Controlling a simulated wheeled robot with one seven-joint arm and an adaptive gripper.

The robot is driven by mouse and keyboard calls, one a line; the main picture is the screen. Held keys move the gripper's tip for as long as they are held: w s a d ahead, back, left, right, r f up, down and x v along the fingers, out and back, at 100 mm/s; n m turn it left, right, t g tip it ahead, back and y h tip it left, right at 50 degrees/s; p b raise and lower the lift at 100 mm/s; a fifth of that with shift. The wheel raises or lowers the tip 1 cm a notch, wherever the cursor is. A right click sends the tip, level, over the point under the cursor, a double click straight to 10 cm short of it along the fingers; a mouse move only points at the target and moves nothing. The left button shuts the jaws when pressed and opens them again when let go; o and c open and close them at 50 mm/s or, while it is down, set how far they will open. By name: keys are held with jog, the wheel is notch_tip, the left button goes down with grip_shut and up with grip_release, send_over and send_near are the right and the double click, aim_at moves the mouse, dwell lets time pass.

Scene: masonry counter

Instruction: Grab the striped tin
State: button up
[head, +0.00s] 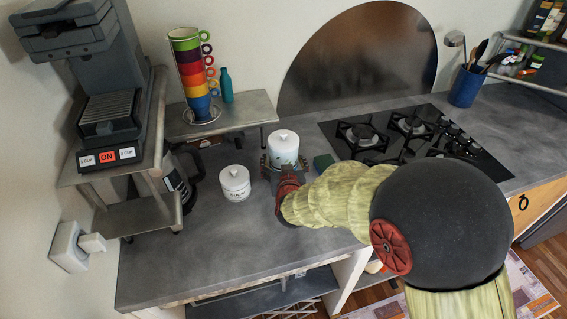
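A white lidded canister (284,146) stands upright on the grey counter, with faint bluish marks low on its side. I see no clear stripes on it, and my gripper hides its lower part, so I cannot tell for sure that it is the striped tin. My gripper (284,165) reaches to it from the near side, with its fingers spread to the canister's left and right. Whether the fingers touch it I cannot tell.
A white lettered jar (235,183) stands close on the left. A low shelf (243,117) with stacked coloured mugs (191,65) and a teal bottle (226,84) is behind left. A gas hob (400,131) lies to the right. The counter's front left is clear.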

jog(key=c, duration=1)
jog(key=shift+r, duration=0.15)
jog(key=shift+c, duration=0.3)
